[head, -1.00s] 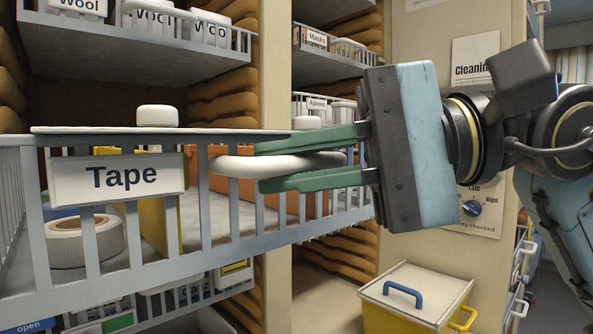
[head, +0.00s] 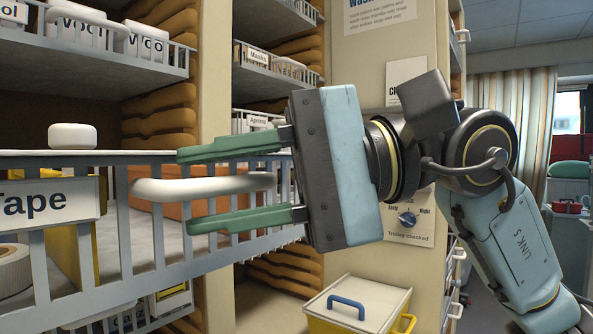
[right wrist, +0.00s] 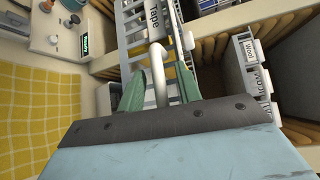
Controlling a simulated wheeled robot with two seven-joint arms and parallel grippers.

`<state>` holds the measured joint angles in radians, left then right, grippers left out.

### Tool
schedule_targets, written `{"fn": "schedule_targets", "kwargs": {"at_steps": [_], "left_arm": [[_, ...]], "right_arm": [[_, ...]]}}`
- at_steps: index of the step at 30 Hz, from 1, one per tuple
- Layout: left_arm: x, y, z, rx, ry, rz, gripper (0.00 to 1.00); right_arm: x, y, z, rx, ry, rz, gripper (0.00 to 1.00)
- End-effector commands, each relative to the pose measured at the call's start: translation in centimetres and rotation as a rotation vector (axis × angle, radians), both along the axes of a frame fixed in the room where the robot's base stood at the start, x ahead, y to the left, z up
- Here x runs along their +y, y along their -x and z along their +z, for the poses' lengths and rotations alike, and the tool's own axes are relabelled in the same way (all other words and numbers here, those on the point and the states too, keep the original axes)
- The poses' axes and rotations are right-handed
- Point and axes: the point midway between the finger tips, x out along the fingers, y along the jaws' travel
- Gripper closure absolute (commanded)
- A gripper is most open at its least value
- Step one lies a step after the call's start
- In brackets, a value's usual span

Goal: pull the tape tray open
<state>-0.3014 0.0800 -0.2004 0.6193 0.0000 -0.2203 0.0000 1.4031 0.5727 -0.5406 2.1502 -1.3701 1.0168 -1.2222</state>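The tape tray (head: 60,158) is a pale grey wire-sided tray at the left of the head view, standing out from its shelf bay. Its label (head: 40,203) reads Tape, and a roll of tape (head: 14,268) lies inside. Its white bar handle (head: 205,187) is on the tray's front. My right gripper (head: 212,187) is open, one green finger above the handle and one below, with gaps to both. In the right wrist view the handle (right wrist: 158,58) runs between the spread fingers (right wrist: 158,88). My left gripper is not in view.
Trays labelled Masks (head: 257,55) and Aprons (head: 258,122) sit on shelves behind. A wool tray (head: 100,52) is above. A yellow bin with a white lid (head: 355,300) stands below my right arm. Room at the right is open toward a curtain (head: 510,130).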

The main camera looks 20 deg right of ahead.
Motion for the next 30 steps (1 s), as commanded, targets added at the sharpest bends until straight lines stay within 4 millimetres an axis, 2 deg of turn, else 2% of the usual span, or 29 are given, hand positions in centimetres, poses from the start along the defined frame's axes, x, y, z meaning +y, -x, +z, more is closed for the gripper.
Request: {"fn": "schedule_targets", "kwargs": {"at_steps": [4,7,15,21,25,30], "left_arm": [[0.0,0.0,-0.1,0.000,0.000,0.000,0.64],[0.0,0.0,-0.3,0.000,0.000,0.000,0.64],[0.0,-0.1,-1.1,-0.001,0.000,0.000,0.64],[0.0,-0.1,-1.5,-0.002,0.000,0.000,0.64],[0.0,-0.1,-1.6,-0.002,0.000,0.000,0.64],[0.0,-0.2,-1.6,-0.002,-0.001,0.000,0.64]], "right_arm": [[-0.7,0.0,0.1,-0.001,0.000,-0.003,0.66],[-2.1,0.1,0.3,0.000,-0.002,-0.005,0.66],[-8.1,0.7,1.1,0.001,-0.002,-0.005,0.66],[-11.6,1.1,1.7,0.003,-0.001,-0.003,0.66],[-12.8,1.2,1.9,0.001,0.000,-0.001,0.66],[-13.2,1.3,2.0,0.000,0.000,0.001,0.66]]}}
